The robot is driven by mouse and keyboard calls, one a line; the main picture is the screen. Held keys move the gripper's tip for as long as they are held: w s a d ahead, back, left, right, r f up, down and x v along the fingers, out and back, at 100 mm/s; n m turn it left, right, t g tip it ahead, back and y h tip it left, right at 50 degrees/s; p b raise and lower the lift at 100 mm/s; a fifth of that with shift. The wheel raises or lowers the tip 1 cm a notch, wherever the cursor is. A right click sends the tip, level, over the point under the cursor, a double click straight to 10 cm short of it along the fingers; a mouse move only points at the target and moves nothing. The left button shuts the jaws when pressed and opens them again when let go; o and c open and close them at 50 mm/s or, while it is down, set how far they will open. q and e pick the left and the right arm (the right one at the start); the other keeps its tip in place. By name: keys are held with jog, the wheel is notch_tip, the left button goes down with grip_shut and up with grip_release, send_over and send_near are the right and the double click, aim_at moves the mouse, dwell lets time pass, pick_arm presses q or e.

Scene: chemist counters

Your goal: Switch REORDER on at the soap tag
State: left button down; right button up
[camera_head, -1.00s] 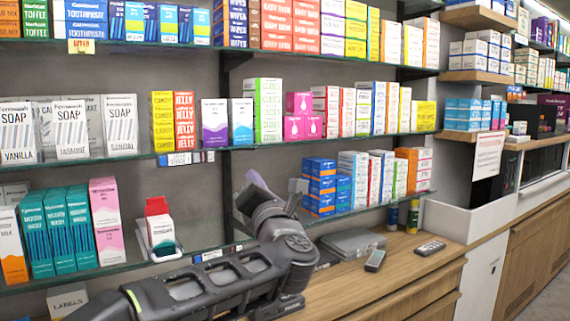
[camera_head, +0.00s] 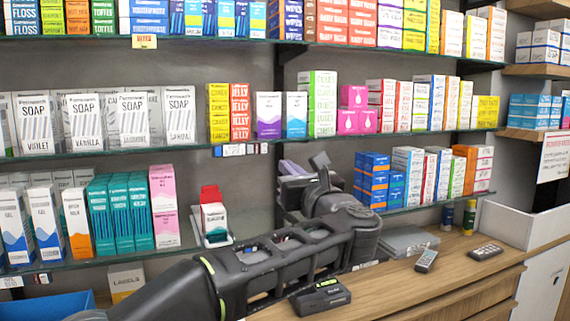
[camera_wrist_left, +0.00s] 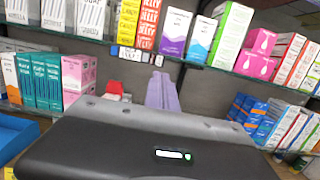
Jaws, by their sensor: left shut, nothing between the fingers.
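White striped soap boxes (camera_head: 85,122) stand in a row on the middle glass shelf at the left in the head view; a few also show in the wrist view (camera_wrist_left: 88,18). A small cluster of white, black and blue tags (camera_head: 240,150) sits on that shelf's edge, right of the soap, below yellow and red boxes; the cluster also shows in the wrist view (camera_wrist_left: 135,54). I cannot read any REORDER switch or its state. My left gripper (camera_head: 297,170) is shut and empty, below the middle shelf and right of the tags. My right gripper is not in view.
A lower glass shelf (camera_head: 140,255) holds teal and pink boxes and a small stand with a red-topped pack (camera_head: 213,215). Blue boxes (camera_head: 371,180) stand close right of my gripper. The wooden counter (camera_head: 400,295) bears a black device (camera_head: 320,297) and remotes (camera_head: 426,260).

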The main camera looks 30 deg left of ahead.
aim_at(264, 144)
pick_arm(q)
jog(key=p+x, duration=0.5)
jog(key=x, duration=0.6)
jog(key=shift+w+a+r, duration=0.15)
jog(key=shift+a+r, duration=0.05)
jog(key=shift+a, duration=0.15)
jog(key=shift+w+a+f, duration=0.1)
jog(key=shift+w+a, duration=0.15)
jog(key=shift+a, duration=0.1)
jog(key=shift+p, duration=0.3)
jog(key=shift+a+r+g+h+p, duration=0.15)
jog(key=shift+r+g+h+p, duration=0.15)
jog(key=shift+r+p, duration=0.5)
jog(key=shift+h+p, duration=0.3)
jog(key=shift+p, duration=0.25)
jog(key=shift+a+f+b, duration=0.1)
jog(key=shift+f+b, duration=0.15)
jog(key=shift+b, duration=0.75)
jog(key=shift+w+p, duration=0.1)
jog(key=shift+p, duration=0.2)
jog(key=shift+f, duration=0.1)
